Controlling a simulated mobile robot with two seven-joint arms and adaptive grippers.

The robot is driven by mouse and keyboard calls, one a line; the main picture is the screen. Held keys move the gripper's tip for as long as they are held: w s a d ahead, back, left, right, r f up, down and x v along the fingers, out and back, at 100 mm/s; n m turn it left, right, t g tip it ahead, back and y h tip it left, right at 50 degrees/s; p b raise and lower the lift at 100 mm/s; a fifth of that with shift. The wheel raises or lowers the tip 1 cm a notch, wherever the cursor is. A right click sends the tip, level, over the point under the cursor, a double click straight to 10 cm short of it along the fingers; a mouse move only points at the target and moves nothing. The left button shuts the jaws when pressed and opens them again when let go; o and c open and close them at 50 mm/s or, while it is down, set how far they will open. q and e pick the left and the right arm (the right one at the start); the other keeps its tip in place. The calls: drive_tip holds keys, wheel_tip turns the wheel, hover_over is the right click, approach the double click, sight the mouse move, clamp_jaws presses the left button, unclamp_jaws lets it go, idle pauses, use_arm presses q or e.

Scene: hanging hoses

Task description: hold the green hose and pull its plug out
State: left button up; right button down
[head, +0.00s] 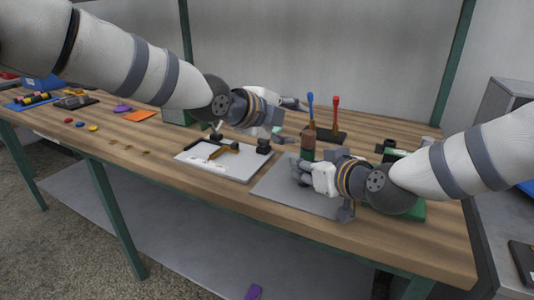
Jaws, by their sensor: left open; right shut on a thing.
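I cannot clearly make out the green hose or its plug. My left gripper (283,117) is open above the bench, behind the white board, and a small teal-green bit (278,132) shows just below it. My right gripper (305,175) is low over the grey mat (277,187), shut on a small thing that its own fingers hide. A brown upright piece with a green lower part (308,154) stands just behind the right fingertips. I cannot tell whether it touches them.
The white board (195,160) carries a yellow-brown tool and black parts. A dark holder (335,136) with blue-topped and red-topped tools stands behind. Dark cylinders (389,146) are near my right forearm. The wooden bench (150,170) is fairly clear at front left.

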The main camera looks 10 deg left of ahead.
sight(304, 137)
use_arm(q)
drive_tip(key=s+a+n+t+h, duration=0.3)
drive_tip(key=s+n+t+h, duration=0.1)
drive_tip(key=s+n, duration=1.05)
drive_tip(key=shift+n, duration=0.75)
drive_tip(key=x, duration=1.2)
drive_tip(key=shift+w+a+f, duration=0.15)
drive_tip(key=shift+w+f, duration=0.15)
drive_tip(key=shift+w, duration=0.25)
clamp_jaws()
